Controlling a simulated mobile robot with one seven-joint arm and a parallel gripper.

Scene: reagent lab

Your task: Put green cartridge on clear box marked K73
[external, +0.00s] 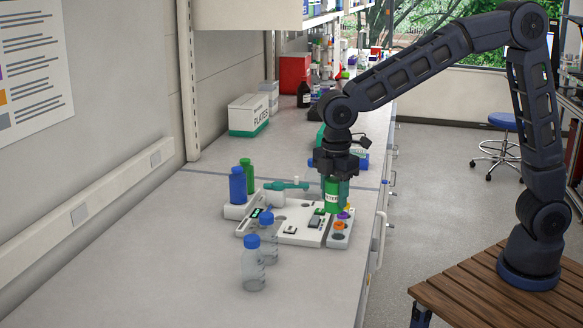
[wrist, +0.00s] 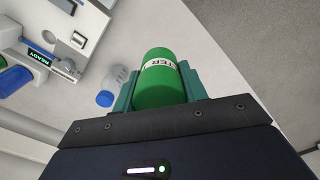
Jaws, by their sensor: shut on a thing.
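The green cartridge (external: 333,196) has a white band with dark lettering. My gripper (external: 335,178) is shut on it and holds it over the right end of the white instrument (external: 300,234). In the wrist view the cartridge (wrist: 160,92) sits between the two teal fingers of my gripper (wrist: 161,88). From these views I cannot tell how far it is above the instrument. I cannot make out a clear box marked K73 in either view.
Two clear bottles with blue caps (external: 253,270) stand in front of the instrument. A blue bottle (external: 238,187) and a green bottle (external: 246,178) stand at its left. A plates box (external: 248,116) is farther back.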

